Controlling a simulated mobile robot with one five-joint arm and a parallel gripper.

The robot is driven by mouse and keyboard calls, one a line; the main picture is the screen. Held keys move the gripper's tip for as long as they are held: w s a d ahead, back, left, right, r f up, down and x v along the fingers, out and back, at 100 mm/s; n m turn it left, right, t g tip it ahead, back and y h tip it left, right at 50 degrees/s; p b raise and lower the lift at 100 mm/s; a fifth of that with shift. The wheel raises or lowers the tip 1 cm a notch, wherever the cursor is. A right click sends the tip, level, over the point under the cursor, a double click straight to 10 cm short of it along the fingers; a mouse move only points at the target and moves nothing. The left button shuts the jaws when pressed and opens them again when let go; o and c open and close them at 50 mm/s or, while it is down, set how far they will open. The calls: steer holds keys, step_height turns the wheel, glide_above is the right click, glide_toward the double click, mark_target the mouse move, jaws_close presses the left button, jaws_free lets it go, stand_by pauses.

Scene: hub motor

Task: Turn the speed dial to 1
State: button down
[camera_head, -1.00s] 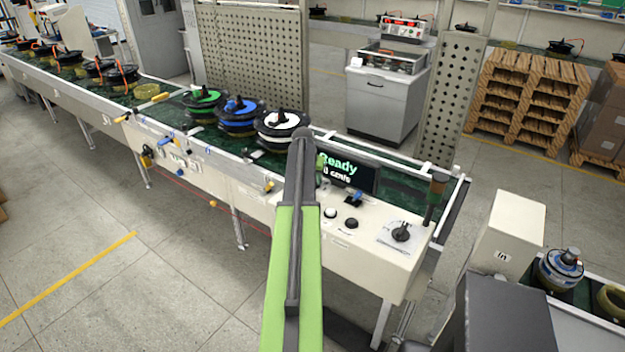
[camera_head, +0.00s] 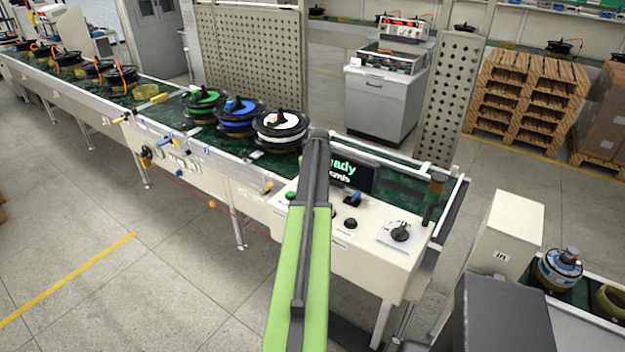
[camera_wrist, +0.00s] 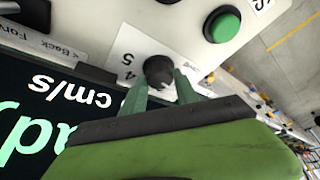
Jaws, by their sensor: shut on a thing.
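The speed dial (camera_wrist: 158,69) is a dark round knob on a white plate with the printed numbers 4 and 5, in the wrist view. My gripper (camera_wrist: 160,84) is shut on it, with one green finger on each side of the knob. The rest of the scale and the dial's pointer cannot be made out. In the head view my arm covers the dial and the gripper's fingertips. The dark screen (camera_head: 353,176) beside it shows green text ending in "ady" and white text with cm/s; it also shows in the wrist view (camera_wrist: 50,125).
A green button (camera_wrist: 222,25) sits near the dial. A blue-topped switch (camera_head: 353,199), a black button (camera_head: 350,223) and another black knob (camera_head: 401,232) on a white plate are on the same panel. Motor wheels (camera_head: 281,125) stand on the conveyor behind.

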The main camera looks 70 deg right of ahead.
steer(key=shift+w, duration=0.2)
steer(key=c, duration=0.9)
jaws_free()
steer(key=shift+d, duration=0.1)
steer(key=shift+c, duration=0.2)
steer(key=p+v, duration=0.7)
steer(key=v, duration=0.1)
steer(key=shift+s, duration=0.2)
steer(key=shift+w, duration=0.15)
